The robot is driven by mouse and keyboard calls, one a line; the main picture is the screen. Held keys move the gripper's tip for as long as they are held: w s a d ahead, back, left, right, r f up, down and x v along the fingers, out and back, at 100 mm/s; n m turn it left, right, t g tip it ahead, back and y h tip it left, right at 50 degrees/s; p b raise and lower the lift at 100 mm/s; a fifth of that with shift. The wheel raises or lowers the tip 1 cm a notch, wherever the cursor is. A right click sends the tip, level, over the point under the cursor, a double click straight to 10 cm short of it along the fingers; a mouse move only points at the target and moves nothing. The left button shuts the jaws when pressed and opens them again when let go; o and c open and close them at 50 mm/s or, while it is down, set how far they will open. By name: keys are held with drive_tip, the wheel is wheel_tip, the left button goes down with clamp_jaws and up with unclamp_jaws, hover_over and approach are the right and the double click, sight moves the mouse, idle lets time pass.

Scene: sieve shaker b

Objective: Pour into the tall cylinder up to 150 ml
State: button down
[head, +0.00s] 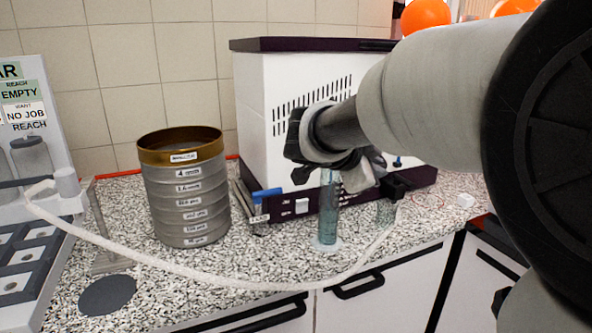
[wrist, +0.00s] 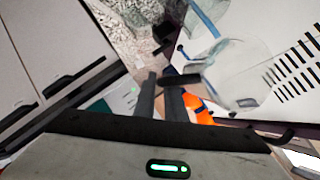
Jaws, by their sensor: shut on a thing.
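The tall cylinder (head: 328,208) stands upright on the bench in the head view, clear with a blue-green tint, on a pale round base. My gripper (head: 362,178) is above it and slightly right, partly hiding its top. In the wrist view, my gripper (wrist: 160,98) is shut on the dark handle of a clear jug (wrist: 240,72). The jug lies to the right of the fingers there. I cannot read its fill, the cylinder's level, or whether anything flows.
A stack of sieves (head: 187,195) stands left of the cylinder. The white shaker cabinet (head: 262,105) is behind my gripper. A pale hose (head: 215,285) crosses the bench front. A grey disc (head: 108,294) lies at left, and a labelled rack (head: 25,130) stands beyond it.

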drive_tip(key=shift+r+b, duration=0.15)
drive_tip(key=shift+b, duration=0.8)
drive_tip(key=r+p, duration=0.1)
drive_tip(key=p, duration=0.3)
drive_tip(key=shift+s+r, duration=0.1)
drive_tip(key=shift+r, duration=0.1)
wheel_tip(320, 180, down, 3)
drive_tip(key=g+y+p, duration=0.1)
drive_tip(key=p, duration=0.2)
drive_tip(key=y+p, duration=0.1)
drive_tip(key=p, duration=0.2)
drive_tip(key=shift+d+r+m+g+y+p, duration=0.1)
drive_tip(key=shift+d+m+g+y+p, duration=0.05)
drive_tip(key=shift+m+g+y+p, duration=0.2)
drive_tip(key=shift+g+p, duration=0.25)
drive_tip(key=shift+p, duration=0.05)
